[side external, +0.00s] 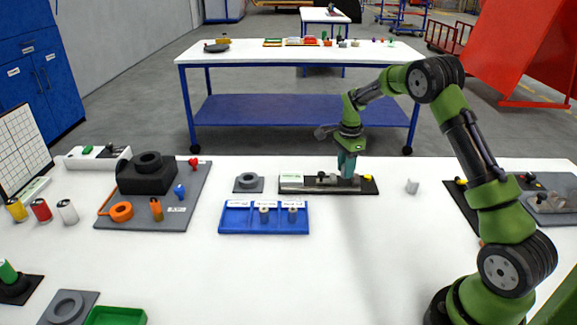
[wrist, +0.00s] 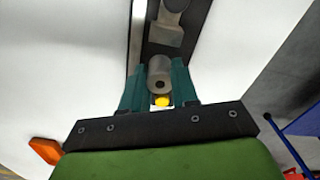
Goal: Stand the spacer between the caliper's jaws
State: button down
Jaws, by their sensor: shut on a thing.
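My gripper (side external: 347,166) is over the right part of the caliper (side external: 300,182), which lies on a black mat on the white table. In the wrist view my teal gripper fingers (wrist: 160,86) are shut on a grey cylindrical spacer (wrist: 159,66) with a dark hole in its end face. A grey metal part of the caliper (wrist: 167,33) shows on the dark mat just beyond the spacer. The fingers hide the spacer in the side view. I cannot tell whether it touches the mat or the jaws.
A blue tray (side external: 236,219) with labelled compartments stands in front of the caliper; its middle and right compartments each hold a spacer, and its left looks empty. A grey ring on a plate (side external: 249,182) is left of the caliper.

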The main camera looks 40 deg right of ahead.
jog(key=shift+f, duration=1.1)
jog(key=shift+f, duration=0.2)
jog(key=c, duration=0.9)
grip_release()
jog(key=shift+o, duration=0.2)
jog(key=shift+r, duration=0.15)
